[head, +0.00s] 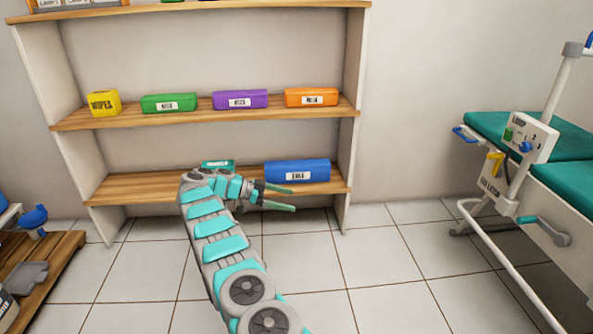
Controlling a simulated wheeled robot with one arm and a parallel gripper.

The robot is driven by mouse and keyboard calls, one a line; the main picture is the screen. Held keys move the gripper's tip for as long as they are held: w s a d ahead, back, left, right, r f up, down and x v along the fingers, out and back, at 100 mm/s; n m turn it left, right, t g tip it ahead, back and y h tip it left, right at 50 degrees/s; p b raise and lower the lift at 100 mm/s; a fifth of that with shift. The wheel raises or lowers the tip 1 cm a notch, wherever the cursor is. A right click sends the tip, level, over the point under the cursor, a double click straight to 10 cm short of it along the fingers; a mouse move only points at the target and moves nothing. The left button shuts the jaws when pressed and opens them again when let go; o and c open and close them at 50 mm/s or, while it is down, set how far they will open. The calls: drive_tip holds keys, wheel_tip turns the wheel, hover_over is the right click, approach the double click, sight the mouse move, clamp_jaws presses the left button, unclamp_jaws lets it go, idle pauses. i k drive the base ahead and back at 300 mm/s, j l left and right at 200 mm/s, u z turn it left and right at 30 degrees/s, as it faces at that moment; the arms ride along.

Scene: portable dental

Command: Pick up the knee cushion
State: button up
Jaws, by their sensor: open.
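Several labelled cushion-like blocks lie on the shelves in the head view: a green one (169,102), a purple one (240,99) and an orange one (311,97) on the middle shelf, and a larger blue one (297,171) on the bottom shelf. Their labels are too small to read surely, so I cannot tell which is the knee cushion. My gripper (293,199) is open and empty. It points right, in front of the bottom shelf, just below the blue block in the picture. I cannot tell whether it touches anything.
A yellow wipes box (104,102) stands at the left of the middle shelf (210,114). A white frame with teal pads (565,190) stands at right. A wooden platform (45,262) is at left. The tiled floor between is clear.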

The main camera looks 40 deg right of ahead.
sight(279, 172)
drive_tip(key=i+l, duration=0.6)
drive_tip(key=i, duration=0.2)
